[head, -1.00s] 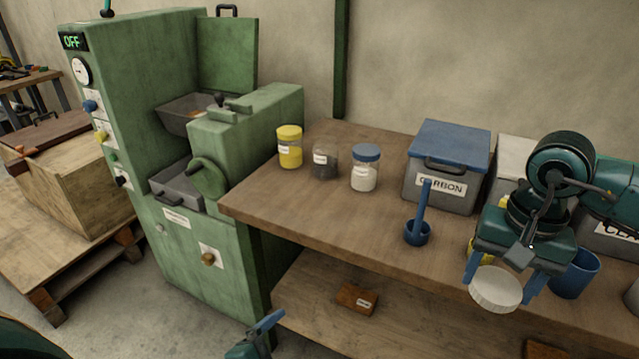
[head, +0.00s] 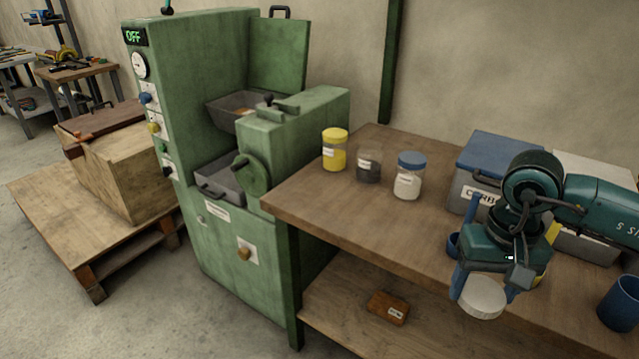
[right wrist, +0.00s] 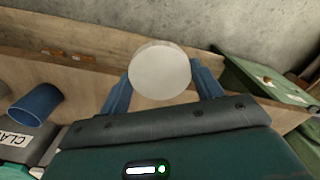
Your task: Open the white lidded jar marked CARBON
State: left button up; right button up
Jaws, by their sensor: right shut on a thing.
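My right gripper (head: 485,288) is shut on a round white lid (head: 482,298), held in front of the workbench's front edge. The lid also shows between the two blue fingers in the right wrist view (right wrist: 160,70). A small clear jar with dark contents (head: 368,165) stands upright on the bench, between a yellow-lidded jar (head: 334,150) and a blue-lidded jar (head: 408,177). No lid shows on this middle jar. Its label is too small to read. The gripper and lid are to its right, well apart from it. My left gripper is not in view.
A blue-lidded grey bin (head: 490,150), its label partly hidden by my right arm, stands behind the gripper. A blue cup (head: 620,303) is at right. A green machine (head: 225,255) adjoins the bench's left end. The bench front near the jars is clear.

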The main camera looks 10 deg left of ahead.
aim_at(370, 154)
jog(key=i+l+u, duration=0.1)
jog(key=i+u, duration=0.2)
jog(key=i+l+u, duration=0.3)
jog(key=i+l, duration=0.1)
jog(key=i, duration=0.3)
